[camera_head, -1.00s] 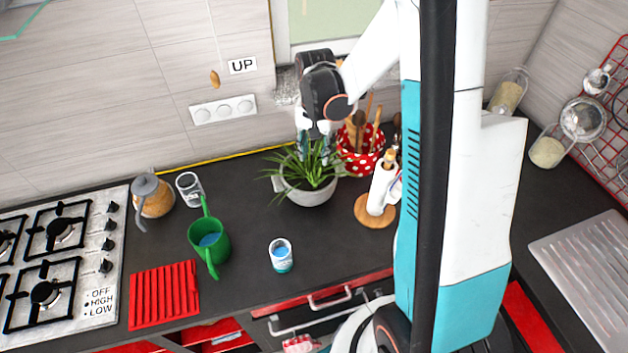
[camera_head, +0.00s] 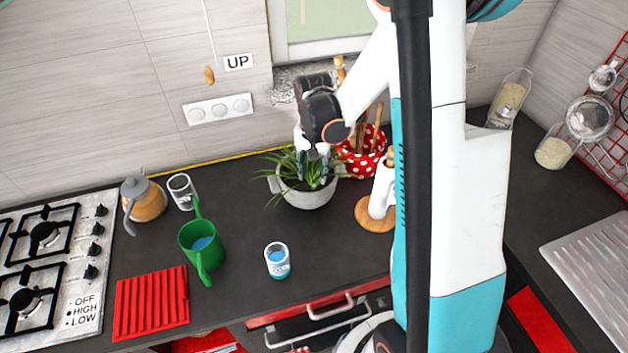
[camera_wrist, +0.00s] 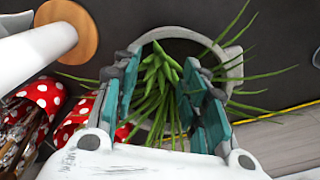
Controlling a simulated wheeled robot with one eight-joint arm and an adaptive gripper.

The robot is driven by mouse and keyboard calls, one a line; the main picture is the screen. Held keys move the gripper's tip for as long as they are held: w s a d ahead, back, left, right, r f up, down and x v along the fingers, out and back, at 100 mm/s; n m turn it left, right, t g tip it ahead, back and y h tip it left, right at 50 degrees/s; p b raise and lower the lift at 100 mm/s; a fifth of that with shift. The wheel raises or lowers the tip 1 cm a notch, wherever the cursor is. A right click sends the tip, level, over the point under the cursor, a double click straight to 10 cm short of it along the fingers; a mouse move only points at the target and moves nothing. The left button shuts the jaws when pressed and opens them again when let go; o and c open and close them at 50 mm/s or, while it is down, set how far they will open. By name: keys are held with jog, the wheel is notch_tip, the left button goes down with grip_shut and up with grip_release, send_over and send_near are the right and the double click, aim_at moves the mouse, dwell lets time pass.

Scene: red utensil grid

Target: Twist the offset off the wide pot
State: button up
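The wide pot (camera_head: 305,198) is a grey pot with a side handle, standing on the dark counter below my arm. In the wrist view the pot's rim (camera_wrist: 236,68) curves behind the plant (camera_wrist: 160,70). My gripper (camera_head: 316,172) points down into the leaves from above. In the wrist view its teal fingers (camera_wrist: 164,100) are apart, with leaves between and around them. No firm grip on a leaf shows.
A red polka-dot utensil pot (camera_head: 362,160) stands close right of the plant. A paper towel holder on a wooden base (camera_head: 374,214) is right of it. A glass (camera_head: 278,262), a green watering can (camera_head: 203,246) and a kettle (camera_head: 143,199) stand left and in front.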

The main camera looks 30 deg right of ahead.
grip_shut()
jog(key=shift+n+b, duration=0.6)
jog(key=shift+n, duration=1.5)
jog(key=shift+n+b, duration=0.4)
jog(key=shift+n, duration=1.6)
jog(key=n+b, duration=0.1)
jog(key=n, duration=0.3)
jog(key=shift+r, duration=0.15)
